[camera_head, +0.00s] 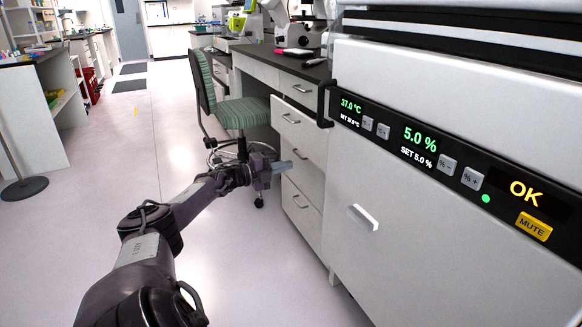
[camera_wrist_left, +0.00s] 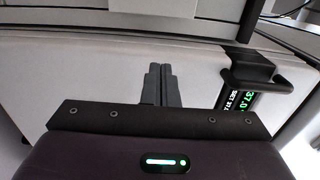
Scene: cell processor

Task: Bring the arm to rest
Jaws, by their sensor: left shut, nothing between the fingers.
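My left arm comes in from the lower left of the head view, and its gripper (camera_head: 284,166) is held out in front of the drawer unit, to the left of the large white machine. In the left wrist view the two grey fingers (camera_wrist_left: 160,84) lie side by side, shut and empty. I cannot tell from these views how far the fingertips are from the drawer fronts. My right gripper is in neither view.
The white incubator (camera_head: 440,240) with its lit panel (camera_head: 430,145) and black handle (camera_head: 325,103) fills the right side. A green chair (camera_head: 243,112) stands behind the gripper by the drawers (camera_head: 300,130). The pale floor (camera_head: 100,215) at left is open.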

